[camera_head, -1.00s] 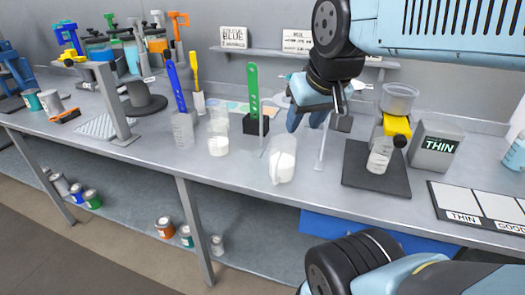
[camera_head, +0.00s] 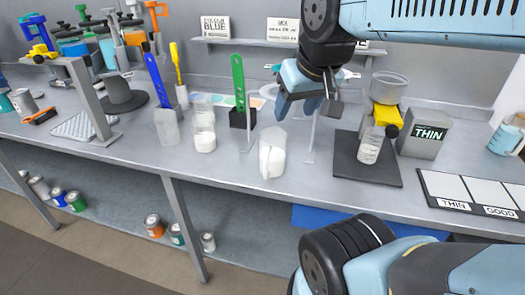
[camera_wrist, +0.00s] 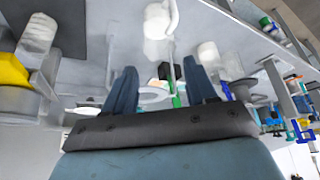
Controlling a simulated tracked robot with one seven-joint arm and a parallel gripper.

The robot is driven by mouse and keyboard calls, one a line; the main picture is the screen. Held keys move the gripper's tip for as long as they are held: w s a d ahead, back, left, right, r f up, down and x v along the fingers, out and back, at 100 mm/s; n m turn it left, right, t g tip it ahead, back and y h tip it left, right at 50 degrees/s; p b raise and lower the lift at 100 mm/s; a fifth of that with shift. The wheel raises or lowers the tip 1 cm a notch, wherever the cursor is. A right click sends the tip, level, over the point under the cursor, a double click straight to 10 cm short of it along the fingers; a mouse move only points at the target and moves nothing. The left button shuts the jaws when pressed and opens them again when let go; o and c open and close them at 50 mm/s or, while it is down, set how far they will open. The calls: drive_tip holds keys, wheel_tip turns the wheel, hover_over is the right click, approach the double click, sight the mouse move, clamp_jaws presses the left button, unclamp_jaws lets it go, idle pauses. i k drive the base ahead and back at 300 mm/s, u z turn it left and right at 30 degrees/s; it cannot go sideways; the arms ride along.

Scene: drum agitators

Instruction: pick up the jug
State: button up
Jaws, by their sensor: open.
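A clear jug with white contents (camera_head: 272,158) stands upright on the grey bench near its front edge. In the wrist view the jug (camera_wrist: 157,22) is at the top middle, with its pale handle on the right side. My gripper (camera_head: 297,106) hangs above the bench, behind and slightly right of the jug in the head view, apart from it. Its two blue fingers are spread with nothing between them in the wrist view (camera_wrist: 160,85). Another jug-like vessel with blue contents (camera_head: 505,137) is at the right edge.
Clear cups (camera_head: 204,140) stand left of the jug, and a green stirrer (camera_head: 238,85) rises from a black block behind it. A thin upright post (camera_head: 312,135) is to its right. A dark plate (camera_head: 350,170) with a yellow-clamped cup stand lies further right.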

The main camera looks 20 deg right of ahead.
sight(272, 141)
drive_tip(key=u, duration=1.25)
drive_tip(key=k, duration=1.7)
drive_tip(key=z, duration=0.7)
drive_tip(key=i, duration=1)
drive_tip(key=u, duration=0.05)
